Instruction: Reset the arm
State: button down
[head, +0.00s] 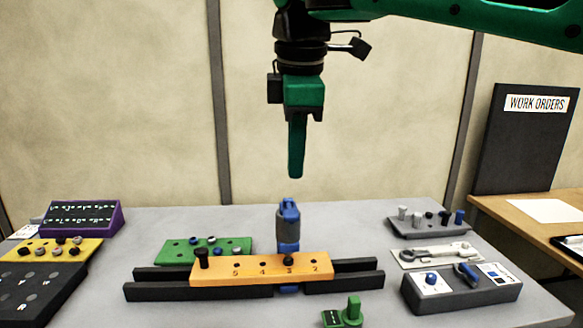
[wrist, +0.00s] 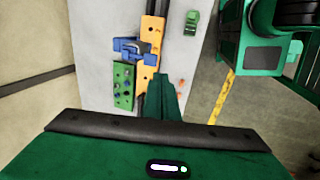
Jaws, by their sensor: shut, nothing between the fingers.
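My gripper (head: 296,172) is green and hangs pointing down from my green arm, well above the grey table (head: 150,221). Its fingers are together with nothing between them. Below it stands a blue and grey clamp (head: 288,222) behind an orange bar with numbered holes (head: 261,268). In the wrist view my gripper (wrist: 164,82) appears at the middle, over the table, with the orange bar (wrist: 152,30) and the blue clamp (wrist: 128,48) beyond it.
Green (head: 208,249), yellow (head: 50,250) and purple (head: 84,217) blocks stand at the left. A grey tray with pegs (head: 430,226) and a dark control box (head: 460,296) stand at the right. A small green device (head: 344,312) sits in front. Air around my gripper is clear.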

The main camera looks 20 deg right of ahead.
dwell(0.3)
jog(key=s+d+f+m+g, duration=0.1)
jog(key=s+d+f+m, duration=0.2)
jog(key=d+f+m, duration=0.5)
jog(key=s+d+f+m+g, duration=0.15)
jog(key=d+f+m, duration=0.25)
jog(key=d+f, duration=0.45)
jog(key=s+d+f+m, duration=0.7)
jog(key=s+f+m, duration=0.2)
jog(key=s+f, duration=0.3)
jog(key=shift+s+d+m+y, duration=0.2)
jog(key=shift+s+m+y, duration=0.2)
jog(key=shift+s, duration=0.05)
jog(key=shift+g, duration=0.25)
jog(key=shift+w+f, duration=0.2)
jog(key=shift+w, duration=0.45)
